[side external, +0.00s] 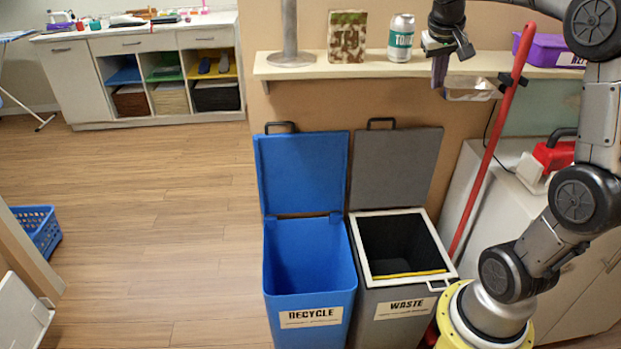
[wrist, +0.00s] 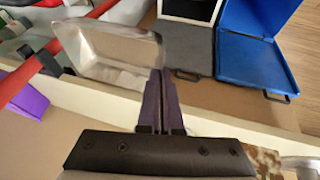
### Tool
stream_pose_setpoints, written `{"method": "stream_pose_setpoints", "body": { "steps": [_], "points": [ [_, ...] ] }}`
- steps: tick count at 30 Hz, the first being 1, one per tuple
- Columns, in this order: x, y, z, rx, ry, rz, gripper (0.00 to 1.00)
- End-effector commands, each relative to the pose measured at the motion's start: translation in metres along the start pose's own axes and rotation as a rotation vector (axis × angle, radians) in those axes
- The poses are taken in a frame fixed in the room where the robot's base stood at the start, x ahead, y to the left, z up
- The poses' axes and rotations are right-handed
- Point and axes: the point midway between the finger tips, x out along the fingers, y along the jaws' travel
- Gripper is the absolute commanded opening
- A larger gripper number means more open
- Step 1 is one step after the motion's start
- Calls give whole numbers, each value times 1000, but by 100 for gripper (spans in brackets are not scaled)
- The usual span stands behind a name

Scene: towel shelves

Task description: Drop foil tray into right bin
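The foil tray is a shiny silver, shallow tray. It shows in the wrist view (wrist: 108,48) just left of my fingers, and in the side view (side external: 470,93) in front of the shelf edge. My gripper (side external: 439,84) has its two dark purple fingers close together, pinching the tray's near edge, as the wrist view shows (wrist: 160,85). The tray is held tilted, high above the bins. The right bin (side external: 365,310) is grey, labelled WASTE, with a white rim, and its grey lid (side external: 395,165) stands open. A yellow strip shows inside it.
The blue recycle bin (side external: 310,335), lid open, stands left of the grey one. A red pole (side external: 487,150) leans right of the bins. The wall shelf (side external: 300,70) holds a can (side external: 400,38), a camouflage-patterned box (side external: 347,37) and a purple bin (side external: 549,50).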

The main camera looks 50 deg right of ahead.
Motion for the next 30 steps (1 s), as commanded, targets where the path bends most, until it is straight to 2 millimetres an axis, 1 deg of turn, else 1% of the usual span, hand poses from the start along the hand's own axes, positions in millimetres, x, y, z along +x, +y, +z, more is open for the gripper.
{"method": "stream_pose_setpoints", "body": {
  "steps": [1, 2, 3, 5, 6, 11, 12, 14, 15, 17, 18, 21, 24, 27, 30],
  "points": [
    [16, -18, 9, -27, -2, -9, 0],
    [24, -29, 11, -42, 3, -15, 0],
    [34, -44, 15, -66, 10, -25, 0],
    [48, -67, 20, -105, 19, -41, 0],
    [56, -83, 23, -133, 27, -53, 0],
    [82, -148, 40, -254, 59, -102, 0],
    [87, -165, 46, -285, 67, -115, 0],
    [94, -189, 55, -331, 79, -134, 0],
    [98, -205, 62, -363, 87, -146, 0],
    [104, -229, 74, -408, 99, -165, 0],
    [107, -244, 82, -438, 107, -177, 0],
    [114, -276, 103, -503, 125, -205, 0],
    [119, -301, 122, -554, 138, -227, 0],
    [122, -320, 139, -595, 149, -245, 0],
    [124, -334, 153, -626, 158, -260, 0]
  ]
}}
